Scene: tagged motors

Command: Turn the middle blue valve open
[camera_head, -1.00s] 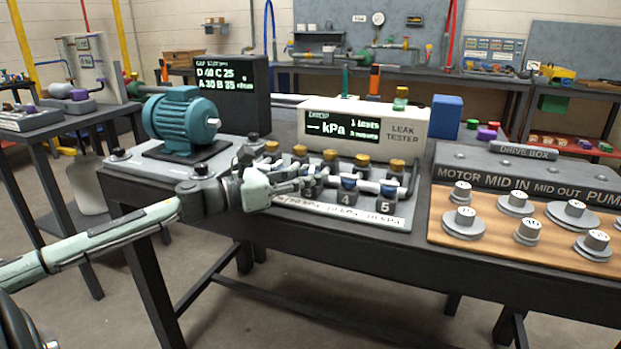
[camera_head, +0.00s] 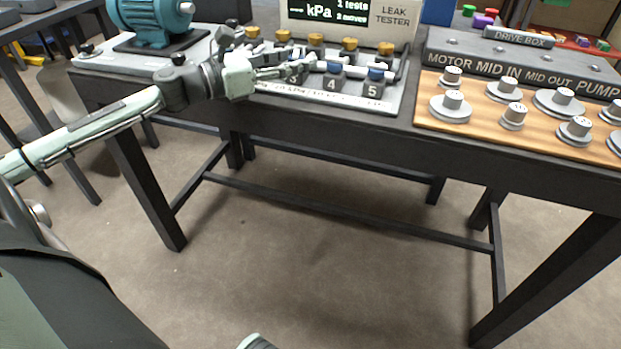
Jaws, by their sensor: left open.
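The valve panel (camera_head: 395,103) lies on the dark bench, with a front row of blue-topped valves and a back row of brass-coloured knobs. The middle valve, the block left of the one marked 4, is mostly hidden by my left gripper (camera_head: 306,62). That gripper reaches in from the left with its fingers open at the middle valve's top; I cannot tell whether they touch it. Blue valve 4 (camera_head: 334,67) and blue valve 5 (camera_head: 376,74) show to its right. My right gripper is out of view.
The leak tester (camera_head: 392,20) stands behind the valves, its screen showing kPa. A teal motor (camera_head: 150,18) sits at the left. A wooden board (camera_head: 450,125) with several grey discs lies at the right. Open floor lies below the bench.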

